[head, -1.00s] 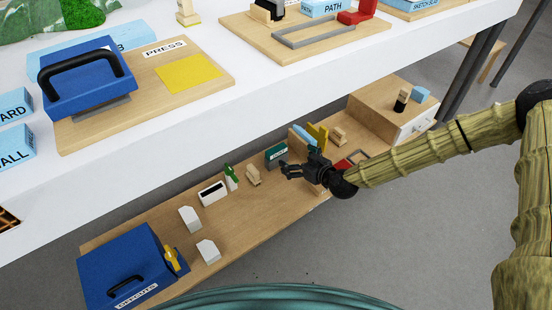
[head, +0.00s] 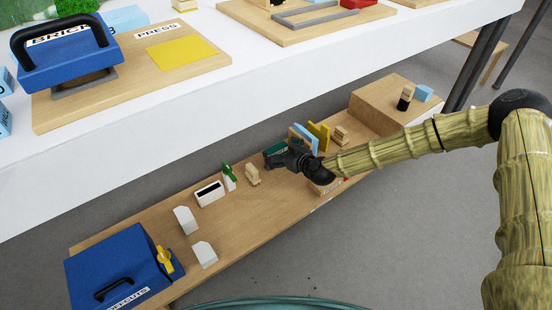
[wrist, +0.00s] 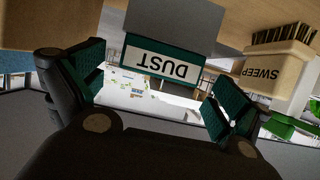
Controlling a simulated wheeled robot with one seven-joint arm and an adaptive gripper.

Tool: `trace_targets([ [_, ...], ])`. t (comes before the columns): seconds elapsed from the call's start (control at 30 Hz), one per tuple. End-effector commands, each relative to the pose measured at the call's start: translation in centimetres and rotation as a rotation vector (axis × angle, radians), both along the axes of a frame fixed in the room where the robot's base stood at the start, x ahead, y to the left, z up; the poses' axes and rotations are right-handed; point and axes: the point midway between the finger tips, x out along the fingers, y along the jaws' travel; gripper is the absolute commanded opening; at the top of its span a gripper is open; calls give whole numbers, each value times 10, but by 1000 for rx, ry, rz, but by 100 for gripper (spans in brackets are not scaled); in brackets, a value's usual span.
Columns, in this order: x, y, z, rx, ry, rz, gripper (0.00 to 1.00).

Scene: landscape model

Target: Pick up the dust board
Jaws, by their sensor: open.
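The dust board (wrist: 188,46) is a teal block with a white label reading DUST, upside down in the wrist view, with a plain grey part beside the label. It stands on the wooden lower shelf. In the head view my gripper (head: 279,155) covers most of it. In the wrist view my gripper (wrist: 158,75) is open, with its teal-padded fingers spread to either side of the board's label. The board appears between or just beyond the fingertips; I cannot tell whether they touch it.
A pale brush block (wrist: 272,65) labelled SWEEP stands close beside the board. Blue and yellow upright pieces (head: 318,135) stand to the right. The white tabletop (head: 190,100) overhangs behind.

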Motion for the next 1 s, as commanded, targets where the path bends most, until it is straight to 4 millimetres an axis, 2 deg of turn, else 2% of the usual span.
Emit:
trace_targets([
  [0.3, 4, 3, -2, 0, 2, 1, 98],
  [0.57, 4, 3, -2, 0, 2, 1, 51],
  [0.63, 4, 3, -1, 1, 1, 1, 50],
  [0.67, 4, 3, -1, 1, 1, 1, 45],
  [0.87, 4, 3, 0, 0, 0, 1, 45],
  [1.0, 5, 4, 12, 0, -1, 1, 45],
])
